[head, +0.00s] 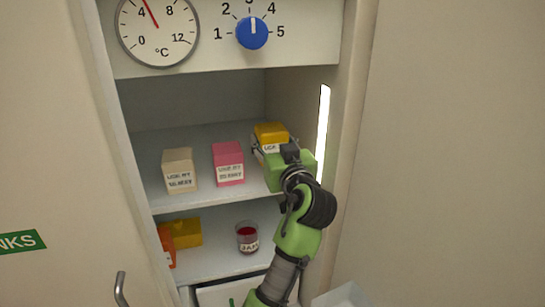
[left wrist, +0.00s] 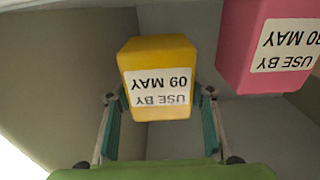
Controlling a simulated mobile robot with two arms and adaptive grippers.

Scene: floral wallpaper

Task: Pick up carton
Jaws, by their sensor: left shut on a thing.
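A yellow carton (head: 271,132) with a white label is at the right end of the upper shelf. In the left wrist view the yellow carton (left wrist: 158,62) sits between the fingers, and its upside-down label reads USE BY 09 MAY. My left gripper (left wrist: 160,96) is shut on it, one finger at each side. In the head view my left gripper (head: 272,153) and wrist hide the carton's lower part, so I cannot tell whether it touches the shelf. A pink carton (head: 228,163) and a beige carton (head: 180,170) stand to its left. My right gripper is out of view.
The lower shelf holds a yellow box (head: 186,233), an orange item (head: 167,246) and a jar with red contents (head: 247,237). A lit strip (head: 323,130) and the cabinet's side wall are close to the right. A dial panel (head: 300,45) is above the opening.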

